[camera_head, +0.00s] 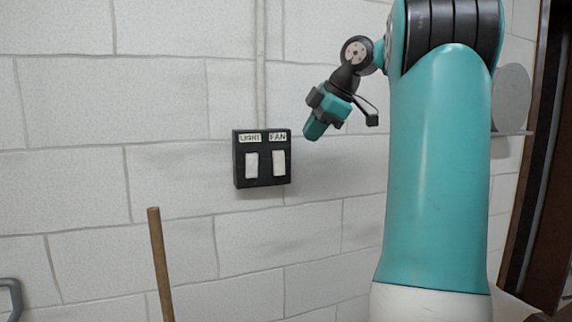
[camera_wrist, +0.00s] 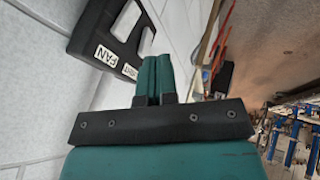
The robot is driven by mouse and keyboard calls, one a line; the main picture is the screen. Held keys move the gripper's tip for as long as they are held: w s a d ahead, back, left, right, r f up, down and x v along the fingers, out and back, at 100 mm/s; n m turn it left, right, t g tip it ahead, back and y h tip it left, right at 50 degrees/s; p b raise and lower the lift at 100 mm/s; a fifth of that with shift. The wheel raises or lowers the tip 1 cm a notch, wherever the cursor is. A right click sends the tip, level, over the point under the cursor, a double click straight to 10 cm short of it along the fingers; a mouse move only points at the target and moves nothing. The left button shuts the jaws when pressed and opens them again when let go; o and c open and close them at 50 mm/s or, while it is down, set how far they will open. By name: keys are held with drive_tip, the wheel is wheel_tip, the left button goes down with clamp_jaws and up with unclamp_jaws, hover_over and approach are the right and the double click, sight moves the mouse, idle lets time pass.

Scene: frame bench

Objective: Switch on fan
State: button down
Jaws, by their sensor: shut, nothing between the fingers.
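A black switch box (camera_head: 264,183) is fixed to the white block wall. It carries two white rockers, the left one (camera_head: 252,165) under the label LIGHT and the fan rocker (camera_head: 279,163) under the label FAN. I cannot tell which way either rocker is tipped. My gripper (camera_head: 311,133) is shut and empty, to the upper right of the box, apart from it in the picture. In the wrist view the shut teal fingers (camera_wrist: 153,78) show beside part of the box (camera_wrist: 92,22); its FAN label (camera_wrist: 104,54) is legible. The fan is not in view.
A grey conduit (camera_head: 261,60) runs up the wall above the box. A wooden pole (camera_head: 158,262) stands at lower left, and a metal handle (camera_head: 13,292) is at the left edge. A round grey disc (camera_head: 511,95) and dark brown frame (camera_head: 541,150) are at right.

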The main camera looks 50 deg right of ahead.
drive_tip(key=b, duration=0.2)
approach(278, 175)
wheel_tip(278, 175, down, 5)
drive_tip(key=a, duration=0.3)
drive_tip(key=shift+w+d+r+p, duration=0.1)
drive_tip(key=shift+w+d+p, duration=0.3)
drive_tip(key=shift+w, duration=0.15)
drive_tip(key=shift+w+d+r+p, duration=0.1)
drive_tip(key=shift+w+d+p, duration=0.3)
drive_tip(key=shift+w, duration=0.2)
drive_tip(key=shift+w+d+f, duration=0.2)
drive_tip(key=shift+w+d, duration=0.2)
drive_tip(key=shift+w, duration=0.2)
